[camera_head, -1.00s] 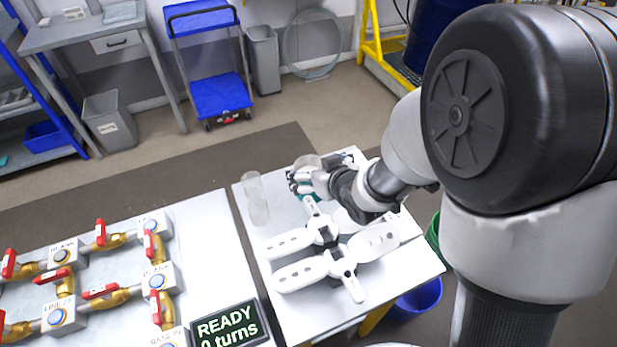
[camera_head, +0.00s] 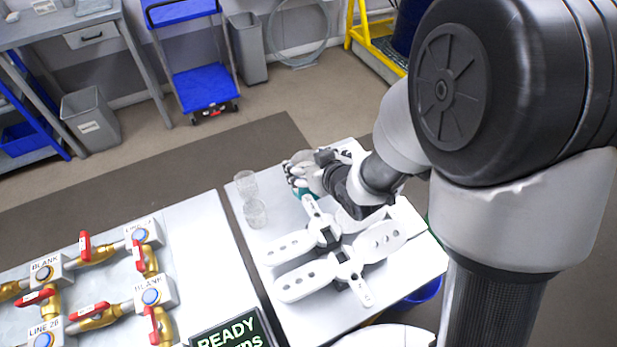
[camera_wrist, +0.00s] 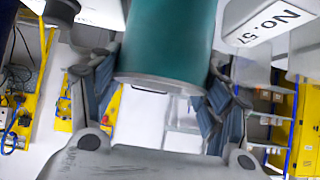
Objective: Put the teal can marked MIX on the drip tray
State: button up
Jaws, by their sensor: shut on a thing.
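My gripper (camera_wrist: 158,95) is shut on a teal can (camera_wrist: 168,40), with a ribbed finger on each side of it in the wrist view. The can's grey rim faces the gripper's palm, and no marking shows on the visible side. In the head view only a small teal part of the can (camera_head: 304,192) shows below my gripper (camera_head: 302,178), over the far part of the white table. My wrist hides the rest. I cannot tell from these views whether the can touches anything below. I cannot make out the drip tray with certainty.
Two clear glasses (camera_head: 255,212) stand left of my gripper. White agitator-like paddles (camera_head: 325,238) lie across the table's middle. A bench with brass pipes and red-handled valves (camera_head: 97,312) and a READY display (camera_head: 228,333) are at left. A white tag reading No. 57 (camera_wrist: 270,20) is near the can.

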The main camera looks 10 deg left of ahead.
jog(key=c, duration=1.3)
jog(key=shift+r, duration=0.25)
